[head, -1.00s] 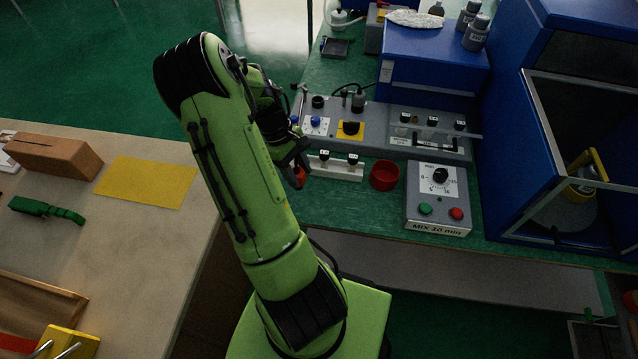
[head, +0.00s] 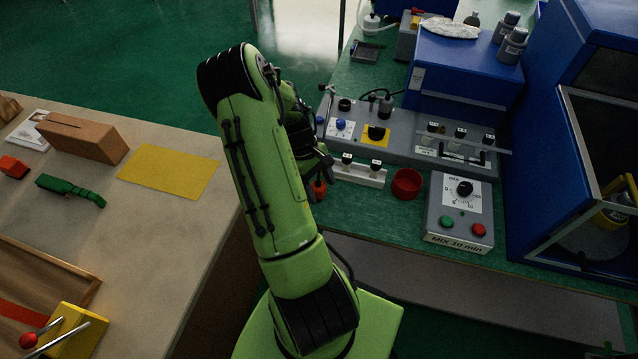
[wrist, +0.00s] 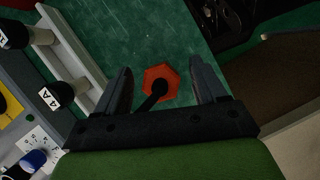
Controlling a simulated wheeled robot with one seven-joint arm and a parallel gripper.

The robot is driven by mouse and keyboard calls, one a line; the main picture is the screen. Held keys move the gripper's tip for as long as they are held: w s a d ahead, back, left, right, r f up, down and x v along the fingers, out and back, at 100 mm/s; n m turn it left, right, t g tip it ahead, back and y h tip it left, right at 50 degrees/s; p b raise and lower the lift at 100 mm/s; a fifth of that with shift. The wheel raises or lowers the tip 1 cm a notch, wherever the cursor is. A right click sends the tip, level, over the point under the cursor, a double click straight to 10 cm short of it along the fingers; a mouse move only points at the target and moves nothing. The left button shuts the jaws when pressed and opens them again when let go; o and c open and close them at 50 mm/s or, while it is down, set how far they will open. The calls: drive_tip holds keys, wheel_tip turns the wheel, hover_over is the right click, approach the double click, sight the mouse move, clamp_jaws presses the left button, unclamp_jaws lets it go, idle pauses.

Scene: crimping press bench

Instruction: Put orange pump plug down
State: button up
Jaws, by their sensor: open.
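The orange pump plug (wrist: 160,82) stands on the green bench top, between the two fingers of my gripper (wrist: 164,88) in the wrist view. It has an orange hexagonal body and a dark stem or cable at its middle. The fingers are open, with a gap on each side of the plug. In the head view the orange plug (head: 318,188) shows just below my gripper (head: 318,172), near the bench's left edge. My arm hides part of the gripper there.
A white rack (head: 358,172) with black-capped plugs stands close beside the gripper. A red cup (head: 407,184) and the grey mixer box (head: 459,212) are to the right. The grey control panel (head: 400,137) is behind. The bench edge and a gap are close to the plug.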

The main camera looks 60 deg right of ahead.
drive_tip(key=p+v, duration=0.2)
drive_tip(key=v, duration=1)
drive_tip(key=shift+r+p, duration=0.15)
drive_tip(key=shift+p, duration=0.15)
drive_tip(key=w+a+r+n+t+h, duration=0.1)
drive_tip(key=w+a+r+t, duration=0.2)
drive_tip(key=a+r, duration=0.5)
drive_tip(key=w+a+r+t, duration=0.25)
drive_tip(key=a+r, duration=0.35)
drive_tip(key=a, duration=0.5)
drive_tip(key=s+a+r+n+t, duration=0.1)
drive_tip(key=s+a+r+t, duration=0.1)
drive_tip(key=s+a, duration=0.2)
drive_tip(key=s+a+r+t, duration=0.2)
drive_tip(key=s+a, duration=0.2)
drive_tip(key=a, duration=0.5)
drive_tip(key=shift+a+n, duration=0.4)
drive_tip(key=shift+t, duration=0.25)
